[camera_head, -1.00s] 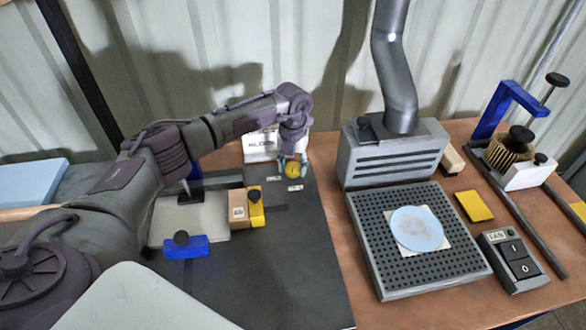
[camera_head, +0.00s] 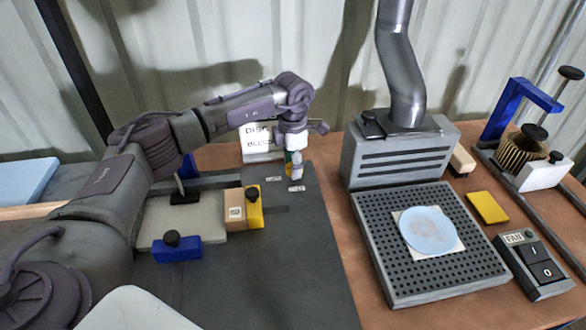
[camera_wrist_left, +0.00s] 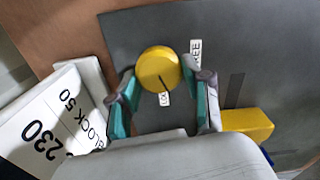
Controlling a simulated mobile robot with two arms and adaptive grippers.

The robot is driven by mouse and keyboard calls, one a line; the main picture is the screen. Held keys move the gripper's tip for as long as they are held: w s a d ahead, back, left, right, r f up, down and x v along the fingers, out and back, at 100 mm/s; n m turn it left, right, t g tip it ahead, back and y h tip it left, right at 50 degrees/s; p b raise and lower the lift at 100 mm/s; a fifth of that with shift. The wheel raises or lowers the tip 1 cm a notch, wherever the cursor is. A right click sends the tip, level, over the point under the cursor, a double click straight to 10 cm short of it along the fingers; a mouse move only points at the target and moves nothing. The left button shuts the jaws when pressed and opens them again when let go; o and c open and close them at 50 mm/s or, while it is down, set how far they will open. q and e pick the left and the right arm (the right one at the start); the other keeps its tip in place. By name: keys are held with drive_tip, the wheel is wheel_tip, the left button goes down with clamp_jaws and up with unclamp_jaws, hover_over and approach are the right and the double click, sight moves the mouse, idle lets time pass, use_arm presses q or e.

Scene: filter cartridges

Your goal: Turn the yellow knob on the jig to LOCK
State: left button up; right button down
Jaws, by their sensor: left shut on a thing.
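The yellow knob (camera_wrist_left: 158,68) sits on the dark jig plate (camera_wrist_left: 125,30), between the teal-padded fingers of my left gripper (camera_wrist_left: 160,88) in the left wrist view. My left gripper is shut on it. The knob's dark pointer line points at the white label reading "LOC…" (camera_wrist_left: 164,98), partly covered by the knob. The FREE label (camera_wrist_left: 195,55) lies to its right. In the head view my left gripper (camera_head: 293,166) comes down over the knob, and only a sliver of yellow shows. Two small labels, too small to read, lie beside it. My right gripper is not in view.
A white sign block (camera_head: 258,143) stands behind the gripper. A yellow block (camera_head: 255,212), a tan block (camera_head: 234,208) and a blue clamp block (camera_head: 177,249) are at the left. A grey perforated bench unit (camera_head: 380,265) stands to the right.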

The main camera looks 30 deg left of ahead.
use_arm(q)
drive_tip(key=shift+w+r+m+b, duration=0.1)
drive_tip(key=shift+m+b, duration=0.7)
drive_tip(key=shift+m, duration=1.3)
drive_tip(key=o, duration=1.2)
drive_tip(key=shift+c, duration=0.2)
wheel_tip(320, 180, up, 12)
